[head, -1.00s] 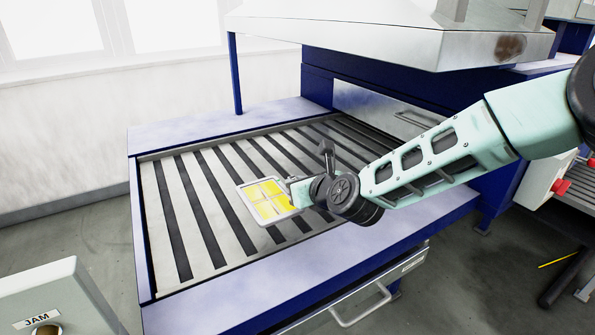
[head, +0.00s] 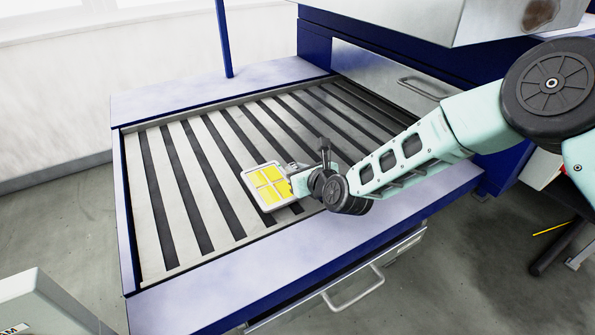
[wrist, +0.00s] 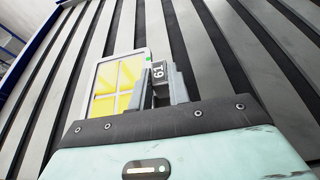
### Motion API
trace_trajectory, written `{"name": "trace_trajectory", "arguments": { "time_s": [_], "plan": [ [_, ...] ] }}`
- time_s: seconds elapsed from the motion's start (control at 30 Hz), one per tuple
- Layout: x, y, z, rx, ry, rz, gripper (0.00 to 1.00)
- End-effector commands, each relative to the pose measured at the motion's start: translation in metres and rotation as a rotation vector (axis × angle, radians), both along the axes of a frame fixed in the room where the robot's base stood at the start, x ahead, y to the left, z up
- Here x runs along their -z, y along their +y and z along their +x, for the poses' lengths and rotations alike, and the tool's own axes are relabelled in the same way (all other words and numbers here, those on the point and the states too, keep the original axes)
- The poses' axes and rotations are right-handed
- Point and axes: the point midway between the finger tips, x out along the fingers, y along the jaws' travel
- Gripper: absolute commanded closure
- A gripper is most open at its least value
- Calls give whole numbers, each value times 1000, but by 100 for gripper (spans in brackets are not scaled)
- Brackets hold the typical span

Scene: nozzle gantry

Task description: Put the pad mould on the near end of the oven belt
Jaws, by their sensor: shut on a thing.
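The pad mould (head: 268,186) is a light square frame with yellow fill split into four by a cross. In the head view it is over the striped oven belt (head: 190,197), towards the belt's near side. My gripper (head: 297,180) is shut on its right edge. In the wrist view the pad mould (wrist: 117,84) shows left of the jaws, and my gripper (wrist: 160,82) holds a tab marked "T9" or similar. The belt's slats run beneath it. I cannot tell whether the mould touches the belt or hangs just above it.
A pale rim (head: 300,262) borders the belt, with a drawer handle (head: 357,298) below it. A blue post (head: 223,40) stands at the back, and a metal hood (head: 410,15) overhangs the far right. The belt's left part is clear.

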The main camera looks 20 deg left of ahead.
Motion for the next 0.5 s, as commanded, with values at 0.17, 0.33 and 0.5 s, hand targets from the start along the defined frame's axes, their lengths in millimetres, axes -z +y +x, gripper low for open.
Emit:
{"name": "trace_trajectory", "arguments": {
  "time_s": [0.17,0.33,0.5],
  "plan": [
    [13,1,0,0,-3,3,100],
    [13,1,0,0,-3,3,100],
    [16,0,0,0,-1,0,65]
  ]
}}
